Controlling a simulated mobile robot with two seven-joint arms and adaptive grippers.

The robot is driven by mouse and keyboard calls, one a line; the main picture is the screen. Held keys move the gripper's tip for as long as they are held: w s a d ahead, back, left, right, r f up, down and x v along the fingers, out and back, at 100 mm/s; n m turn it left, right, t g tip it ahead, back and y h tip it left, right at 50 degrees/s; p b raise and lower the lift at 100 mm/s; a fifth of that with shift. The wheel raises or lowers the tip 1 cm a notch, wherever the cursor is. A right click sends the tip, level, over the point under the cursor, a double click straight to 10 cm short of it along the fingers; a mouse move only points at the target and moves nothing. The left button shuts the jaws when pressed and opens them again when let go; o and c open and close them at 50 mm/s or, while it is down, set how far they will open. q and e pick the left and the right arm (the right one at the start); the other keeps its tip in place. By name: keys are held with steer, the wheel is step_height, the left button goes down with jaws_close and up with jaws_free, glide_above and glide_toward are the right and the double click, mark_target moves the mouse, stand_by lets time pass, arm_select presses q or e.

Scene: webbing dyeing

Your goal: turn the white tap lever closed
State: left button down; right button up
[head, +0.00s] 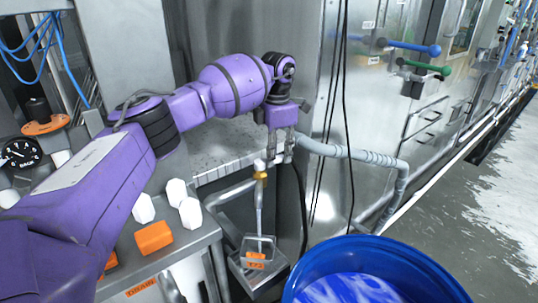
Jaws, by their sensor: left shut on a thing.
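The white tap lever (259,165) shows as a small white end at the left gripper's fingertips, above a brass-coloured valve (262,176) on a thin upright pipe. My left gripper (279,156) points down from the purple arm and is shut on the lever; its fingers hide most of it. The pipe (259,208) runs down towards a small metal box (258,250) with an orange label. My right gripper is not in view.
A blue barrel (370,252) with blue and white contents stands at the lower right. A grey hose (345,153) runs right of the gripper. Blue (413,47) and green (428,68) levers stick out from the cabinet. White blocks (189,212) and an orange block (153,237) lie on the left bench.

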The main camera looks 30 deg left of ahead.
arm_select(q)
steer(key=shift+w+a+n, duration=0.2)
steer(key=shift+a+n, duration=0.05)
steer(key=shift+n, duration=0.4)
steer(key=shift+w+a+n, duration=0.15)
steer(key=shift+a+n, duration=0.1)
steer(key=shift+n, duration=0.4)
steer(key=c, duration=1.6)
jaws_free()
steer(key=shift+o, duration=0.2)
step_height(320, 180, up, 12)
